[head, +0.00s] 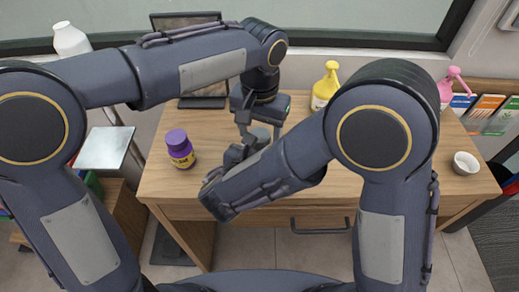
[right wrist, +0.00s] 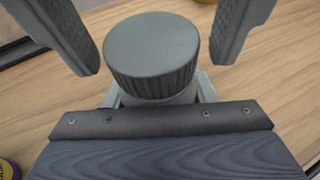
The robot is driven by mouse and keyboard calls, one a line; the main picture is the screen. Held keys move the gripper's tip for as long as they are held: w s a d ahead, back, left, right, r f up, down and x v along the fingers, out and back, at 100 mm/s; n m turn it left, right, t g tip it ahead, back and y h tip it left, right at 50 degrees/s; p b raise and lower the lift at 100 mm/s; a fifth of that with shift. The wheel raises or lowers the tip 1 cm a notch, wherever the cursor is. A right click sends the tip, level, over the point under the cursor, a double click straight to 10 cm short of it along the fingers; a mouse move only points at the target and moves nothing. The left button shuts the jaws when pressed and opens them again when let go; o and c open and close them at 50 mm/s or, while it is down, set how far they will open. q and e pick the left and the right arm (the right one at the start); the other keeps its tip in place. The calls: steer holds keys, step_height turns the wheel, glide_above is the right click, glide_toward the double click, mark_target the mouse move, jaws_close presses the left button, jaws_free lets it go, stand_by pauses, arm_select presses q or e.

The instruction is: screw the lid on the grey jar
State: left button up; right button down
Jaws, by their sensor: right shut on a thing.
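The grey jar (right wrist: 160,98) stands upright, its body mostly hidden below the lid. The round grey lid (right wrist: 152,50) with a ribbed side sits level on top of it; it also shows in the head view (head: 262,133). How tightly the lid sits, I cannot tell. My right gripper (right wrist: 160,92) is shut on the jar's body, low down, from the front. My left gripper (head: 261,128) comes down from above. Its two fingers stand either side of the lid, open, with a visible gap on each side in the right wrist view.
A purple-capped jar (head: 180,149) stands left on the wooden desk (head: 330,195). A yellow bottle (head: 325,86) stands behind my right arm. A pink pump bottle (head: 450,86) and a small white bowl (head: 466,163) are at the right. A dark screen (head: 203,88) is at the back left.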

arm_select(q)
steer(key=shift+c, duration=0.3)
steer(key=c, duration=0.9)
steer(key=o, duration=1.1)
step_height(320, 180, up, 12)
steer(key=shift+r, duration=0.1)
arm_select(e)
steer(key=c, duration=0.5)
jaws_free()
